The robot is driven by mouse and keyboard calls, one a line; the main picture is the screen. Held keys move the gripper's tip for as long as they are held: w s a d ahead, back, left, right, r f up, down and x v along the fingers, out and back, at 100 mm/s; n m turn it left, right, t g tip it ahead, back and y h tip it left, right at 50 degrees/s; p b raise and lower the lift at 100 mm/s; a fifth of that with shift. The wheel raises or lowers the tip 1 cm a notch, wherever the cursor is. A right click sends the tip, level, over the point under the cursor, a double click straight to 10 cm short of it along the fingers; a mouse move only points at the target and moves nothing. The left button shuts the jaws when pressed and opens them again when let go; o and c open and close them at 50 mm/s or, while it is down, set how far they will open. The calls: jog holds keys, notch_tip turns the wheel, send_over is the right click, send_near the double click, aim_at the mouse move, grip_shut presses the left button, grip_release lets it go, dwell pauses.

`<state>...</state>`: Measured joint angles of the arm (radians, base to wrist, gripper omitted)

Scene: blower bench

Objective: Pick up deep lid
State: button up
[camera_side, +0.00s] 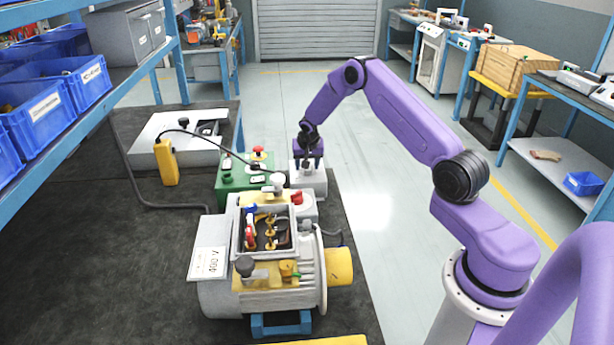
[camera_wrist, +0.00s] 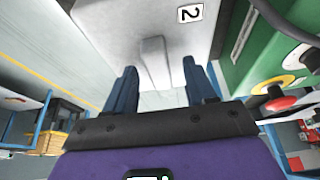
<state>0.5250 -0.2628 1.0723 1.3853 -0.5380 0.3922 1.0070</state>
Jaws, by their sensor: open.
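A pale grey-white box-like part (camera_side: 314,187), which I take to be the deep lid, sits at the far right corner of the dark bench. In the wrist view its light top (camera_wrist: 135,25) carries a label with a "2" and a raised grip ridge (camera_wrist: 152,62). My gripper (camera_side: 307,167) is at the top of this part. In the wrist view my gripper (camera_wrist: 159,78) is open, with one dark blue finger on each side of the ridge and visible gaps. The fingertips do not appear to touch the ridge. My gripper partly hides the part in the side view.
A green control box (camera_side: 230,182) with coloured knobs stands close left of the part. A motor with an open terminal box (camera_side: 265,275) is in front. A yellow handheld device (camera_side: 166,162) and grey case (camera_side: 180,135) lie left. Floor is clear to the right.

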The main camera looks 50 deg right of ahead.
grip_shut()
jog(key=shift+r, duration=0.1)
